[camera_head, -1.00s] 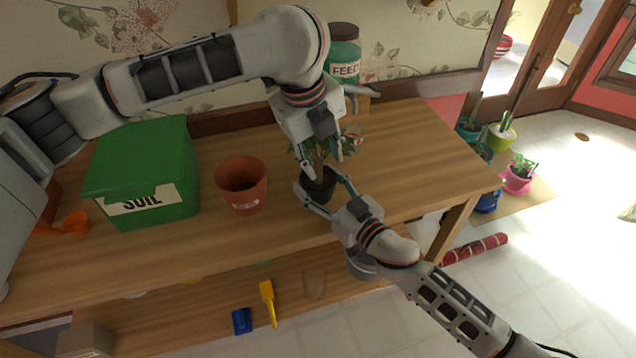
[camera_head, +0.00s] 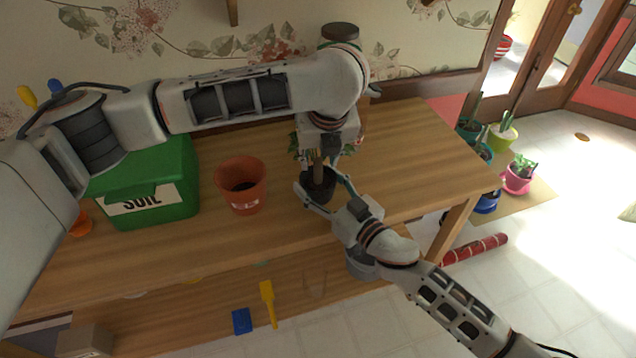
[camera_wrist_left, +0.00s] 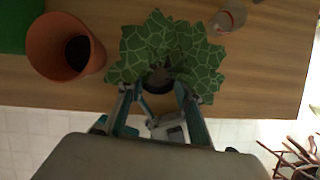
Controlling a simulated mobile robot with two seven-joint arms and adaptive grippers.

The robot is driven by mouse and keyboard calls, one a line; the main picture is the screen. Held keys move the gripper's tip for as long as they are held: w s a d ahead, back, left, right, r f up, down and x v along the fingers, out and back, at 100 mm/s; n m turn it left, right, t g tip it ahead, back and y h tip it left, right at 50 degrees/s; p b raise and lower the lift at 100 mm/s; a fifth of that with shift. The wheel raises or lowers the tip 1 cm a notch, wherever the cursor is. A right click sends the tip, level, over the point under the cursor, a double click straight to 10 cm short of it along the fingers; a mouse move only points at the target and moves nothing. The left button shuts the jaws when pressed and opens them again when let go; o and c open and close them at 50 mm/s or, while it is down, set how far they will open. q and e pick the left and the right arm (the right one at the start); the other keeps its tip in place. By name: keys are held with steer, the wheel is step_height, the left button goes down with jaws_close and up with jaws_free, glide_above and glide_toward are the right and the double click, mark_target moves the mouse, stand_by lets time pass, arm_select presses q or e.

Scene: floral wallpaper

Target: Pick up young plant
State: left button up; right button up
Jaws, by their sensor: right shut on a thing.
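The young plant (camera_wrist_left: 160,45) has broad green leaves with pale veins. It stands in a small black pot (camera_head: 320,188) near the front of the wooden table. In the head view only edges of its leaves show, because my left gripper covers them. My right gripper (camera_head: 322,190) is shut on the black pot from the front right. My left gripper (camera_head: 328,158) points down over the plant from above. In the left wrist view its fingers (camera_wrist_left: 155,98) are spread apart, one on each side near the plant's lower leaves, with the pot between and beyond them.
An empty-looking terracotta pot (camera_head: 241,203) stands left of the plant, with dark inside. A green soil box (camera_head: 165,185) is farther left. A feed jar (camera_head: 341,34) stands behind my left arm. The table's right part (camera_head: 430,150) is clear.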

mark_target(318, 161)
arm_select(q)
steer(key=x, duration=0.4)
steer(key=shift+w+f, duration=0.15)
jaws_close()
step_height(318, 161, up, 10)
steer(key=shift+r, duration=0.1)
stand_by(0.4)
